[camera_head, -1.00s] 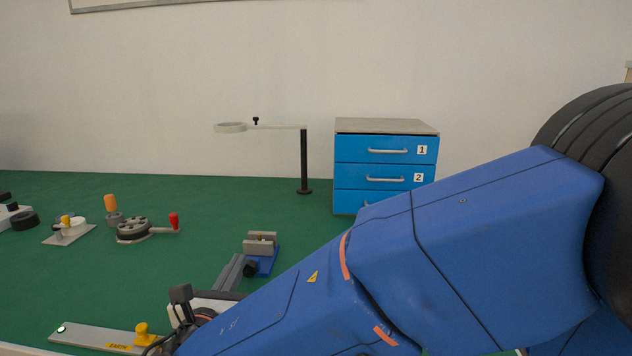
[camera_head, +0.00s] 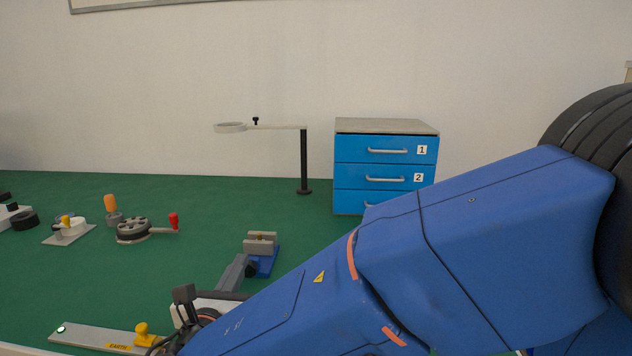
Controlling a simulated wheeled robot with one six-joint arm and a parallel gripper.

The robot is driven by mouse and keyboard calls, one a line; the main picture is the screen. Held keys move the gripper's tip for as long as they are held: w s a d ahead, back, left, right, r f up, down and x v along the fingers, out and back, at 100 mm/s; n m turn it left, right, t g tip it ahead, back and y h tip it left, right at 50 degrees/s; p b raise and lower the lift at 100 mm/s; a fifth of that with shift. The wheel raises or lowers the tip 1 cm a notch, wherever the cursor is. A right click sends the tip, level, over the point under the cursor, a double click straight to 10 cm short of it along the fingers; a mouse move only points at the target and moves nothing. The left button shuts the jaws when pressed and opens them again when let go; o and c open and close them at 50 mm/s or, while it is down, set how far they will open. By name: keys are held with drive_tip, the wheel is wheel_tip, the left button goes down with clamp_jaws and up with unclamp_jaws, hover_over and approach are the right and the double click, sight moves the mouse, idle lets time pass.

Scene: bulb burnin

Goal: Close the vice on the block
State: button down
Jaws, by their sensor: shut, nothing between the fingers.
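The vice (camera_head: 264,263) has a blue base and grey jaws (camera_head: 260,248). It stands on the green bench top in front of the drawer cabinet. A small tannish piece, perhaps the block, shows at the top between the jaws; it is too small to tell how tightly they sit on it. A dark round knob (camera_head: 251,269) is at the vice's near left end. My gripper (camera_head: 241,260) is shut and empty, its grey fingers together and pointing at the knob. The fingertips overlap the knob's left side; I cannot tell whether they touch. My forearm hides the ground right of the vice.
A blue drawer cabinet (camera_head: 386,150) stands behind, with a ring on a stand (camera_head: 304,160) beside it. A crank wheel with red handle (camera_head: 134,231) and other fixtures are at left. A grey bar with a yellow knob (camera_head: 95,336) lies at the front left.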

drive_tip(key=shift+d, duration=0.65)
drive_tip(key=shift+s+d+f, duration=0.1)
drive_tip(key=shift+d+f, duration=0.05)
drive_tip(key=shift+d, duration=0.3)
idle(0.4)
drive_tip(key=shift+d+r, duration=0.15)
drive_tip(key=shift+r, duration=0.2)
drive_tip(key=shift+s+a, duration=0.2)
drive_tip(key=shift+s, duration=2.8)
